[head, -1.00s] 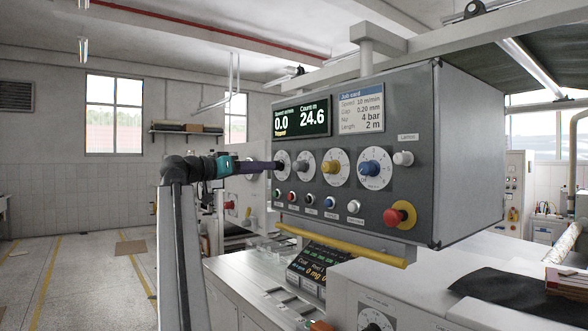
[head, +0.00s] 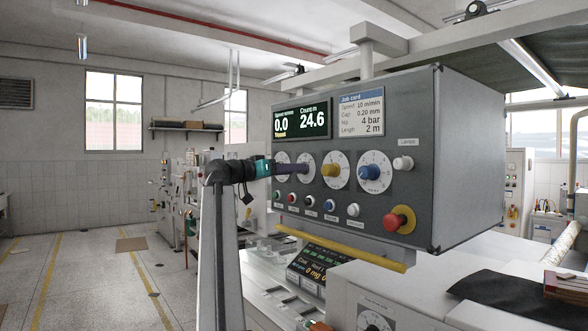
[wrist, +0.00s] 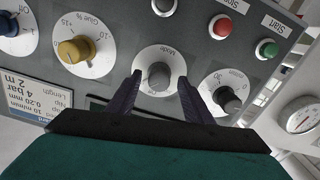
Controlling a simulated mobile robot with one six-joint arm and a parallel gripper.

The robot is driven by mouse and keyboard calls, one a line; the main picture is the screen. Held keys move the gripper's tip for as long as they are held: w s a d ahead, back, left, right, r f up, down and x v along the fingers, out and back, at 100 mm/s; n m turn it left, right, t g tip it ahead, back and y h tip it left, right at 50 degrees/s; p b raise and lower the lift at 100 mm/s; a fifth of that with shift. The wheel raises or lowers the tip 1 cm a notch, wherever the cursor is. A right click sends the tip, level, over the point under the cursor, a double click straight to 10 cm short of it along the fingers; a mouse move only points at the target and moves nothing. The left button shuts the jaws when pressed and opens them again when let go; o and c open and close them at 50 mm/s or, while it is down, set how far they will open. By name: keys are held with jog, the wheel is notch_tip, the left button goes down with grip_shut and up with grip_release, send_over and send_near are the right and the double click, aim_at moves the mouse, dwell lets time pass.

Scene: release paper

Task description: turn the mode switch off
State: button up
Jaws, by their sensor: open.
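The mode switch is a grey round knob (wrist: 159,75) on a white dial marked "Mode" (wrist: 150,61), seen upside down in the wrist view. My gripper (wrist: 160,77) is open, with one dark finger on each side of the knob's lower part in the picture. Whether the fingers touch the knob cannot be told. In the head view my gripper (head: 306,168) reaches from the left to the second dial from the left on the grey control panel (head: 455,160) and covers its knob.
A yellow "Glue %" knob (wrist: 76,50) and a dark knob (wrist: 227,98) flank the mode dial. A red Stop button (wrist: 220,26) and green Start button (wrist: 266,48) are close by. A red emergency button (head: 399,219) and yellow rail (head: 340,249) also show.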

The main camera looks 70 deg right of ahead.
jog(key=shift+x, duration=1)
jog(key=shift+c, duration=0.4)
